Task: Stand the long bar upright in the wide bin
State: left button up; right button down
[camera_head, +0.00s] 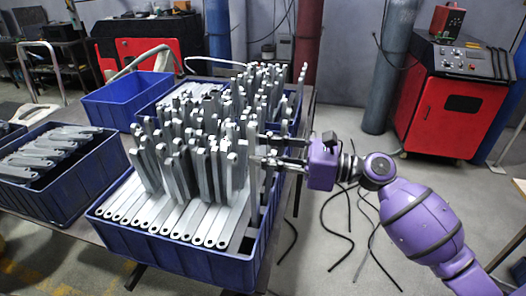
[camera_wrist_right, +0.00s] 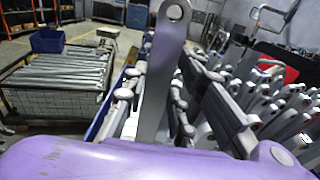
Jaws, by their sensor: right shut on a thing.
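The wide blue bin (camera_head: 180,260) stands at the front centre, with bars lying flat in its front part and many bars standing upright behind them. My right gripper (camera_head: 262,152) reaches in from the right above the bin's right side. It is shut on a long grey bar (camera_wrist_right: 158,85), which stands nearly upright between the fingers in the wrist view, its holed end up. In the head view the bar's lower part is hard to separate from the bars around it, so I cannot tell whether it touches the bin floor. My left gripper is not in view.
Another blue bin (camera_head: 85,200) with flat bars stands at the left. An empty-looking blue bin (camera_head: 122,102) stands behind it. More upright bars crowd the back. A red cabinet (camera_head: 440,118) stands at the right, with open floor and black cables before it.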

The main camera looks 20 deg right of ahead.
aim_at(258, 180)
jog(key=shift+f+b, duration=0.7)
jog(key=shift+f, duration=2.2)
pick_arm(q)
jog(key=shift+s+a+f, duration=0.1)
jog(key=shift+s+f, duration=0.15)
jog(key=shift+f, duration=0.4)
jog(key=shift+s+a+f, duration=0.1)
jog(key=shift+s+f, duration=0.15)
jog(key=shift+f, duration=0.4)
pick_arm(e)
jog(key=shift+f, duration=0.75)
jog(key=c, duration=1.4)
grip_release()
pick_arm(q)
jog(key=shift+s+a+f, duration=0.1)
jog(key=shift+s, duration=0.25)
pick_arm(e)
jog(key=shift+o, duration=0.2)
jog(key=shift+f, duration=0.15)
